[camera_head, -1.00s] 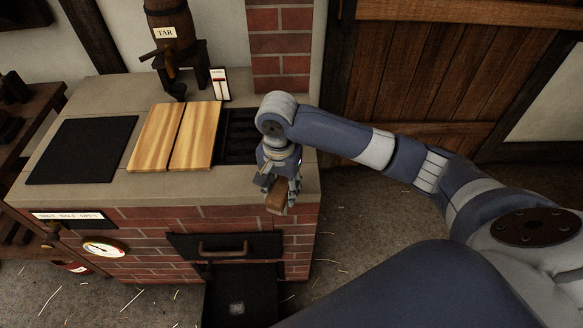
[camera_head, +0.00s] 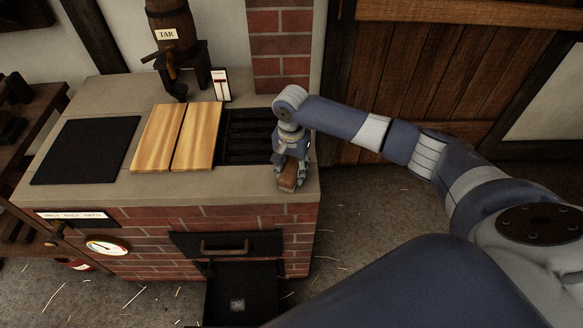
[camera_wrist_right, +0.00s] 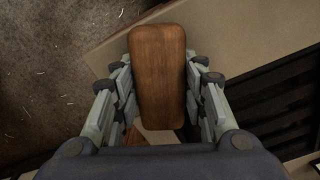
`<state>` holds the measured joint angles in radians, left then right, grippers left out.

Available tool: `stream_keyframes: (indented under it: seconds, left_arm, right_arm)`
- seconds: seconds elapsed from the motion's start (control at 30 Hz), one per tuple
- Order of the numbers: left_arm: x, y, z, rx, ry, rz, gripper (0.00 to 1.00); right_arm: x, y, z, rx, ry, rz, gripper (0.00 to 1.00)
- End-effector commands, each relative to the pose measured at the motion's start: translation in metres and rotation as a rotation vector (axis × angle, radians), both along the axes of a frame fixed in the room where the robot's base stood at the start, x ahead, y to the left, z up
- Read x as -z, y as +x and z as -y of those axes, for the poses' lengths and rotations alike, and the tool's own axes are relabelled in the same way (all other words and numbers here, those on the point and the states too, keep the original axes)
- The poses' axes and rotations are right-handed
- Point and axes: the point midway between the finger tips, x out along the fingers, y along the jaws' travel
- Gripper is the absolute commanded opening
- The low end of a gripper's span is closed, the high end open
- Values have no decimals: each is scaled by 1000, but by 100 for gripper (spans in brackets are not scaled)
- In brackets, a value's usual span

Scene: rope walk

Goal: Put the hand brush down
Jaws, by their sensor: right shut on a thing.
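The hand brush (camera_head: 288,185) is a brown wooden block shape in my right gripper (camera_head: 291,172). In the right wrist view the brush (camera_wrist_right: 158,75) lies between the two fingers (camera_wrist_right: 160,95), which are shut on it. The gripper is over the front right corner of the brick stove's pale top (camera_head: 240,187). Whether the brush touches the top or hangs just above it, I cannot tell. The brush's underside is hidden. My left gripper is not in view.
A dark slatted recess (camera_head: 246,136) lies just left of the gripper, beside two light wooden boards (camera_head: 175,138) and a black plate (camera_head: 85,150). A tar barrel (camera_head: 170,30) and a small card (camera_head: 220,85) stand behind. An open drawer (camera_head: 240,290) juts out below.

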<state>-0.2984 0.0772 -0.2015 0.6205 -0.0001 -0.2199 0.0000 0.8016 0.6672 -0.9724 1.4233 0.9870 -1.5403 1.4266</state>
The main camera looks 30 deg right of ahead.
Motion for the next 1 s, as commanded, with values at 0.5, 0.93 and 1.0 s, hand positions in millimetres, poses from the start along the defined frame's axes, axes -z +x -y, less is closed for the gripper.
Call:
stream_keyframes:
  seconds: [0.5,0.93,1.0]
  left_arm:
    - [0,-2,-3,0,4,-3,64]
    - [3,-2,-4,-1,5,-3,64]
    - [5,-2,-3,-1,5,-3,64]
  right_arm:
    - [2,0,0,0,-1,1,59]
    - [-27,2,-1,-2,3,6,59]
    - [-42,2,-1,-1,1,6,59]
